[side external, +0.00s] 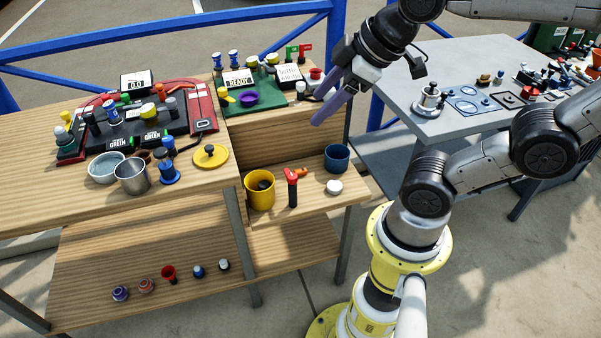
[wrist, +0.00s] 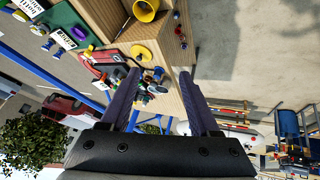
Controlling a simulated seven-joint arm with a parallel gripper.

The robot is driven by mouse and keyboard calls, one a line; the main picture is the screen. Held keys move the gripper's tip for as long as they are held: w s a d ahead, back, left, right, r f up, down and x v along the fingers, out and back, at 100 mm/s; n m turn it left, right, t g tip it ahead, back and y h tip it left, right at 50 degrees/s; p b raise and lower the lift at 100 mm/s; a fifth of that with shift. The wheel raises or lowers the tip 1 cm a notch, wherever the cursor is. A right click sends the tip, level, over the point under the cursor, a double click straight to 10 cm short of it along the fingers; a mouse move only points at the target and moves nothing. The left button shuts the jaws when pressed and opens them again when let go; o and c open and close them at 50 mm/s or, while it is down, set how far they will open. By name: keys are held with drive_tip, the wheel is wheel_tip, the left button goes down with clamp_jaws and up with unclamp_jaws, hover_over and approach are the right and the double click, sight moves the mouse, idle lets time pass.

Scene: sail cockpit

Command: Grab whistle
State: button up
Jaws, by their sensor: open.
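My gripper (side external: 333,108) is open and empty, with its two purple fingers in the air over the right part of the wooden bench, above the lower step. In the wrist view its fingers (wrist: 159,76) are apart with nothing between them. No whistle is clearly identifiable. A small orange-red piece (side external: 302,173) on the lower step could be it, but it is too small to tell. It sits against a dark upright item with a red top (side external: 292,188), below my gripper and apart from it.
The step also holds a yellow cup (side external: 260,191), a blue cup (side external: 337,158) and a white round item (side external: 334,187). Metal cups (side external: 131,177) and a yellow lid (side external: 211,157) stand on the left bench. A cluttered grey table (side external: 450,62) is at right. Blue rails (side external: 180,32) run behind.

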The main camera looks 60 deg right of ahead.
drive_tip(key=w+d+n+g, duration=0.1)
drive_tip(key=w+d+n, duration=0.35)
drive_tip(key=w, duration=0.75)
drive_tip(key=g, duration=0.6)
hover_over(302, 170)
wheel_tip(302, 170, down, 30)
wheel_tip(302, 170, down, 13)
drive_tip(key=shift+w+d, duration=0.1)
drive_tip(key=shift+w, duration=0.05)
clamp_jaws()
